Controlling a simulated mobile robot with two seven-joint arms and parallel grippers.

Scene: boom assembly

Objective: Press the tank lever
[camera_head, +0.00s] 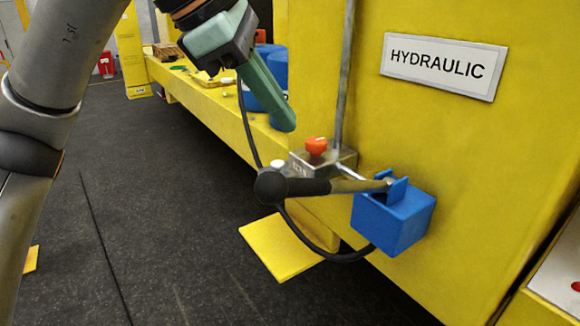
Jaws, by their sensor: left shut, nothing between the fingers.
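The blue tank (394,219) is mounted low on the yellow panel at the right. A lever with a dark grip (310,187) and a round black end (270,187) reaches left from the bracket on top of the tank; it lies nearly level. My left gripper (286,123) comes down from the top, green and shut, with nothing held. In the picture its tip is above the lever's round end, apart from it. I cannot tell the depth between them. My right gripper is not in view.
A metal valve block (322,161) with an orange knob (316,146) sits behind the lever. A black hose (302,239) loops below. A HYDRAULIC sign (444,66) is above right. A yellow plate (286,249) juts out low. Blue cylinders stand behind my gripper. The dark floor (150,220) is clear.

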